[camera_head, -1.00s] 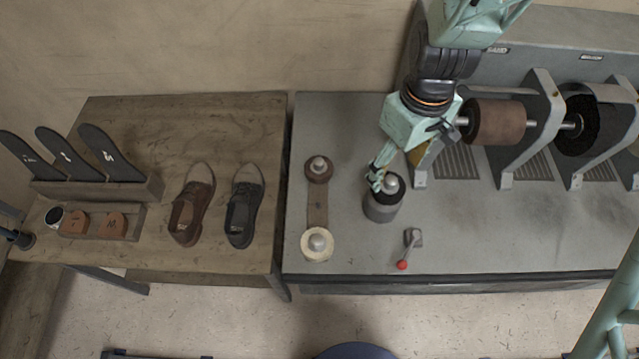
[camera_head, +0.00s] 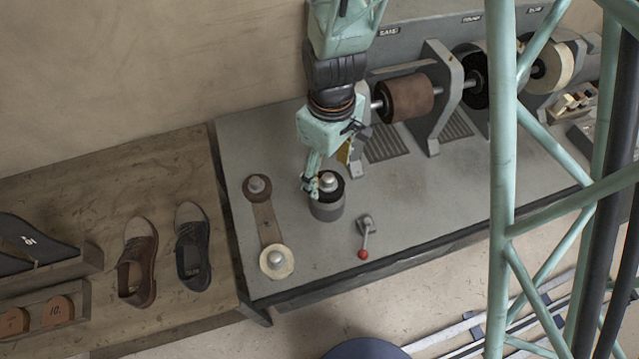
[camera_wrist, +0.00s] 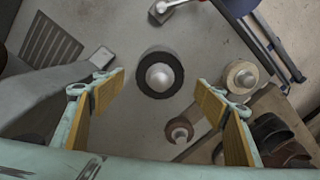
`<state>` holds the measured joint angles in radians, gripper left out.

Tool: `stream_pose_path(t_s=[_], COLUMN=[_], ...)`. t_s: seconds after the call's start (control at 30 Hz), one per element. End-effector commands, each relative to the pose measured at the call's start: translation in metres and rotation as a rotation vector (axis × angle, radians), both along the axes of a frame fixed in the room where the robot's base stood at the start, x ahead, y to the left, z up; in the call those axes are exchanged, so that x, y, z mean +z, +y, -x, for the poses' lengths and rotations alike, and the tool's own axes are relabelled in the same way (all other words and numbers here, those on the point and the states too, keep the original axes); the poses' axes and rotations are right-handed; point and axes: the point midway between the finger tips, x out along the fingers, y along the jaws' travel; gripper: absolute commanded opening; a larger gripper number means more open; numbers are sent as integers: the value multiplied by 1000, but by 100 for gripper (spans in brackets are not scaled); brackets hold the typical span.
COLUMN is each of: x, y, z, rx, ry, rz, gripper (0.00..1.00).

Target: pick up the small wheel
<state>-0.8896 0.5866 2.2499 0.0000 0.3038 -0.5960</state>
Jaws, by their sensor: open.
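A short grey cylinder wheel with a black top and a silver knob (camera_head: 327,208) stands upright on the grey bench. In the wrist view this dark wheel (camera_wrist: 146,78) lies between and a little beyond my fingertips. My gripper (camera_head: 311,186) points down at it, open and empty; its two yellow-padded fingers (camera_wrist: 160,90) are wide apart. I cannot tell the height gap. To the left, a smaller brown wheel (camera_head: 256,189) and a cream wheel (camera_head: 277,264) sit at the ends of a brown strap (camera_head: 267,226). The frames do not settle which one is called small.
A red-tipped lever (camera_head: 365,238) stands right of the dark wheel. Behind are a brown roller (camera_head: 406,97) and grey brackets (camera_head: 440,90). A wooden table (camera_head: 95,205) with a brown shoe (camera_head: 137,265) and a black shoe (camera_head: 192,250) adjoins at left. Bare bench lies around the dark wheel.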

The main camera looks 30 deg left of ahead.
Motion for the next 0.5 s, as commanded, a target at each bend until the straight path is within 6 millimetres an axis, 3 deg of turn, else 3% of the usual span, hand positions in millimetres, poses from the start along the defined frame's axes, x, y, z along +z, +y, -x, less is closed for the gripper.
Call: stream_pose_path(t_s=[0.5], x=[-37], y=[0], z=[0], rx=[-2], ry=[1], rz=[1], gripper=[66])
